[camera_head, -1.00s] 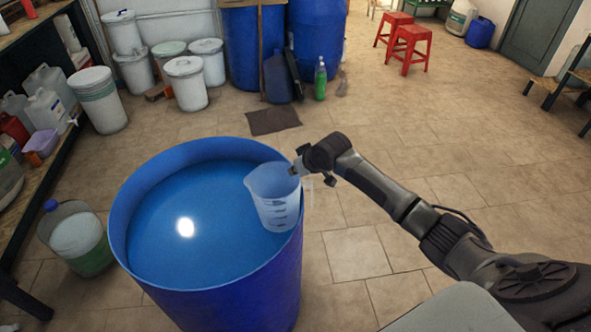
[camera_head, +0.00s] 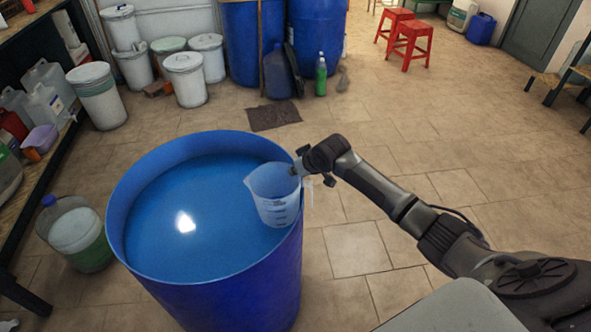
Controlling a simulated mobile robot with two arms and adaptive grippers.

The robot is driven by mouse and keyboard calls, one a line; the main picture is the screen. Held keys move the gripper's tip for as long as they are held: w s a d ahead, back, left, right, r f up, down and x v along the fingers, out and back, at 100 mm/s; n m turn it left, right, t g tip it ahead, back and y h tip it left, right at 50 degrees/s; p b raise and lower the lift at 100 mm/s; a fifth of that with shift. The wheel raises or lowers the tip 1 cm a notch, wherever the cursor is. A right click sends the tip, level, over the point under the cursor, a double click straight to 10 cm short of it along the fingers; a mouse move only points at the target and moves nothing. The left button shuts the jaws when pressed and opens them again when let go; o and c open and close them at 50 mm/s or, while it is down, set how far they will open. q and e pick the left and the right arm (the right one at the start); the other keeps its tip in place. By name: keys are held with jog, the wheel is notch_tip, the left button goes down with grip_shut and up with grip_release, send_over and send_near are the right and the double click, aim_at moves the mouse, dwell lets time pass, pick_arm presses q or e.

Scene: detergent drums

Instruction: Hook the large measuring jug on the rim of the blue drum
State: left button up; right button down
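The large measuring jug (camera_head: 272,199) is translucent and pale with dark graduation marks. It is upright at the right inner side of the blue drum (camera_head: 237,297), its spout to the left. Its pale handle (camera_head: 309,194) shows at the right, outside the drum's near-right rim. My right gripper (camera_head: 299,168) appears shut on the jug at the top of the handle; its fingertips are small and partly hidden. The drum holds blue liquid (camera_head: 170,215). The jug's base looks close to or in the liquid; contact with the rim is unclear. My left gripper is not in view.
A bottle with green liquid (camera_head: 78,235) stands left of the drum. A shelf with jugs (camera_head: 45,105) runs along the left. White buckets (camera_head: 186,80), other blue drums (camera_head: 318,45) and red stools (camera_head: 411,42) are at the back. The tiled floor (camera_head: 450,120) is open at right.

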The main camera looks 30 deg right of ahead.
jog(key=c, duration=1.2)
grip_release()
jog(key=shift+c, duration=0.2)
jog(key=v, duration=1.2)
